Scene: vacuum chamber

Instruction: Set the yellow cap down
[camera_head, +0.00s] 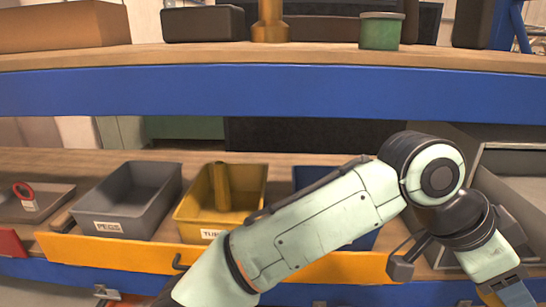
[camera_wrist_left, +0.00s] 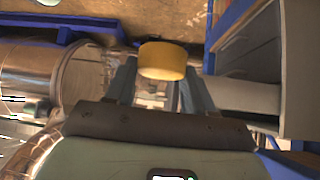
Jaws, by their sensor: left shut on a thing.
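The yellow cap (camera_wrist_left: 162,60) is a short round piece. It shows in the left wrist view between the fingertips of my left gripper (camera_wrist_left: 162,82), which is shut on it. In the head view my left arm crosses the picture and bends down at the lower right, where its wrist end (camera_head: 508,286) runs to the picture edge. The cap and fingertips cannot be made out in the head view. A brown surface shows beyond the cap in the wrist view; I cannot tell how far the cap is from it. My right gripper is not in view.
A grey bin (camera_head: 128,200) labelled PEGS and a yellow bin (camera_head: 250,208) holding a yellow tube stand on the lower shelf. A blue-edged upper shelf (camera_head: 250,92) spans above. In the wrist view a large shiny metal cylinder (camera_wrist_left: 40,85) lies left, a grey box (camera_wrist_left: 285,65) right.

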